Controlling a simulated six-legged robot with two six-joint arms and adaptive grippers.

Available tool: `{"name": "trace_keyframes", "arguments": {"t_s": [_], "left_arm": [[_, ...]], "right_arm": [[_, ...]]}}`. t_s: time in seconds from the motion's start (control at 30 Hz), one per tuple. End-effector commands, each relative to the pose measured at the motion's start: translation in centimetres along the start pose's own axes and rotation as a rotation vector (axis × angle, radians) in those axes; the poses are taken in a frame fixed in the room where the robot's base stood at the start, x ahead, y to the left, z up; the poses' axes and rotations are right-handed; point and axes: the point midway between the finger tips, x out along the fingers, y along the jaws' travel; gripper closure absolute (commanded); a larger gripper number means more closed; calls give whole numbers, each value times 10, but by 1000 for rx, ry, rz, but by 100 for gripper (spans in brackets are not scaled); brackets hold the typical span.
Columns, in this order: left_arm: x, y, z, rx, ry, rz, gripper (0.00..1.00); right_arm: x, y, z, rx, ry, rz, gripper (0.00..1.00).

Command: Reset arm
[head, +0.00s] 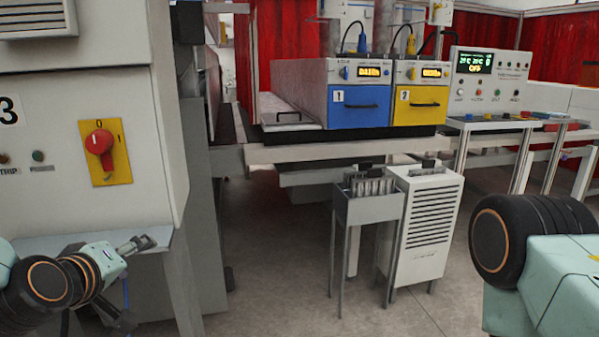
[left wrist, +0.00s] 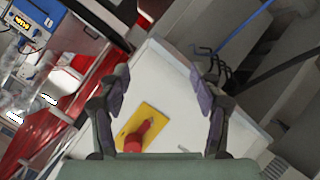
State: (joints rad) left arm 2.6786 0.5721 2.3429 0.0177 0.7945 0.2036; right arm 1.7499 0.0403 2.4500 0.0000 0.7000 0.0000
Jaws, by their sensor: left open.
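My left gripper (head: 138,244) is in the lower left of the head view, in front of the grey cabinet. It is open and empty. In the left wrist view its two fingers (left wrist: 164,100) stand wide apart. Between and beyond them is the cabinet face with a red rotary switch (left wrist: 138,136) on a yellow plate. The fingers appear apart from the switch. The same red switch (head: 99,141) shows at the left of the head view. My right arm shows as a pale green link with a black joint at the lower right; its gripper is not in view.
The grey cabinet (head: 60,190) fills the left side. A blue unit (head: 358,101) and a yellow unit (head: 422,97) sit on a bench ahead. A rack stand (head: 368,212) and a white vented box (head: 427,222) stand on the floor. Floor (head: 280,285) is clear in the middle.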

Motion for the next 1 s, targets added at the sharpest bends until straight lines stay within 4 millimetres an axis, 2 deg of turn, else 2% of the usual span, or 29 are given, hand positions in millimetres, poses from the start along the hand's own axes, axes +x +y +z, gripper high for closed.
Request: {"name": "trace_keyframes", "arguments": {"t_s": [0.03, 0.13, 0.27, 0.4, 0.6, 0.7, 0.8, 1.0], "left_arm": [[2, -18, 32, 78, -72, -46, 35], [1, -53, 88, 216, -206, -120, 35], [-13, -101, 157, 373, -388, -202, 35], [-44, -153, 226, 506, -591, -278, 35], [-108, -220, 308, 627, -860, -370, 35], [-137, -243, 335, 662, -958, -400, 35], [-157, -258, 351, 679, -1022, -419, 35], [-171, -268, 362, 677, -1062, -436, 35]], "right_arm": [[0, 0, 0, 0, 0, 0, 60], [0, 0, 0, 0, 0, 0, 60], [0, 0, 0, 0, 0, 0, 60], [0, 0, 0, 0, 0, 0, 60], [0, 0, 0, 0, 0, 0, 60], [0, 0, 0, 0, 0, 0, 60], [0, 0, 0, 0, 0, 0, 60], [0, 0, 0, 0, 0, 0, 60]]}}
